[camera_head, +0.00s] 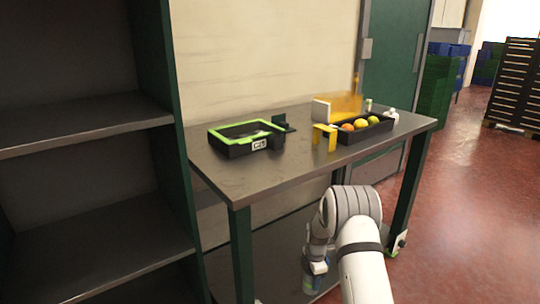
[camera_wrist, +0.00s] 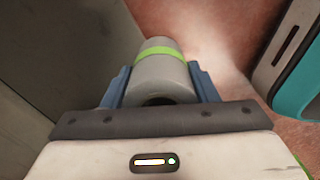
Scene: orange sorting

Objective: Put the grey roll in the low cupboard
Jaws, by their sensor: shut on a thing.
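The grey roll (camera_wrist: 160,72) with a bright green band is in the wrist view, between the two blue fingers of my gripper (camera_wrist: 159,86). The fingers touch it on both sides and are shut on it. Its near end is partly hidden by the gripper body. In the head view my arm reaches down in front of the table, and the gripper end is low and hard to make out there. An open dark cupboard unit (camera_head: 90,135) with shelves stands at the left; I cannot tell whether it is the low cupboard.
A dark table (camera_head: 215,170) with green legs holds a green-rimmed tray (camera_head: 232,147), a black box (camera_head: 378,132) of oranges and yellow parts. Red floor is open at the right. A dark rack (camera_head: 517,85) stands far right. A teal-edged thing (camera_wrist: 303,85) is at the wrist view's right.

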